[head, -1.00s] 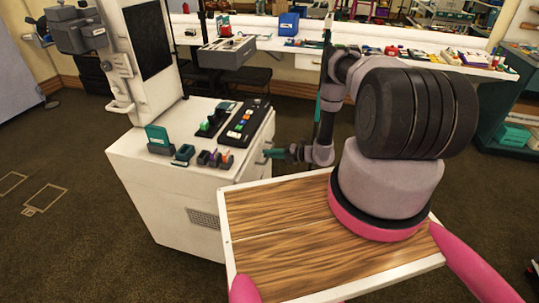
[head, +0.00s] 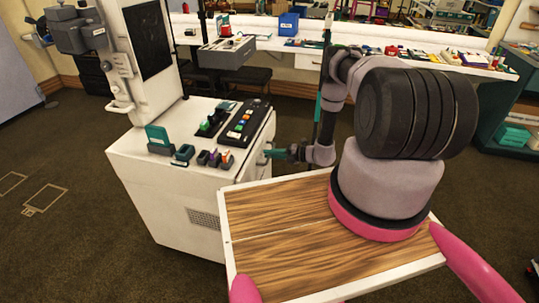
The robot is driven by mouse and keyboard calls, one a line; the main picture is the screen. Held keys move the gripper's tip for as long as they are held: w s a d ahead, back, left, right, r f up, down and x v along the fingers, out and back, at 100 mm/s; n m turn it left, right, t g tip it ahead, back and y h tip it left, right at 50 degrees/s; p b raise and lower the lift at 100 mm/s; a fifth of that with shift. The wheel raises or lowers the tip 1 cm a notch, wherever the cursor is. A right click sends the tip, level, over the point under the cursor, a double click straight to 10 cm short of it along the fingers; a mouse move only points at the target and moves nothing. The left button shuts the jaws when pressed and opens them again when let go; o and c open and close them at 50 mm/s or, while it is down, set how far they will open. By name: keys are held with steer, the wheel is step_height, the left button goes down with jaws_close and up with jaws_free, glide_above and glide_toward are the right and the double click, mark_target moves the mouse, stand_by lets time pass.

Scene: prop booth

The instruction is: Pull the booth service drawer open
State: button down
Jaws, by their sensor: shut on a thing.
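The booth console (head: 165,190) is a white cabinet at the left centre, with small devices on its top. Its right side (head: 252,166) faces my arm, and the service drawer's front is on a face I see only edge-on, so I cannot tell how far it stands out. My gripper (head: 269,152), with teal fingers, is at that right side, just below the top edge. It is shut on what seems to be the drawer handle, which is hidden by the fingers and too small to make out.
A button panel (head: 245,122) and several small teal and dark items stand on the console top. A white upright with a dark screen (head: 150,42) rises behind it. A long counter (head: 400,58) with goods runs along the back.

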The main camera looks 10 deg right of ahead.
steer(key=f+v, duration=0.2)
steer(key=v, duration=1.1)
steer(key=f+v, duration=0.3)
steer(key=v, duration=0.9)
steer(key=shift+v, duration=0.85)
steer(key=shift+s+f, duration=0.1)
steer(key=shift+f, duration=0.1)
steer(key=c, duration=0.9)
jaws_free()
steer(key=shift+o, duration=0.2)
steer(key=v, duration=1)
steer(key=shift+s+d, duration=0.15)
steer(key=shift+d, duration=0.2)
steer(key=shift+r, duration=0.1)
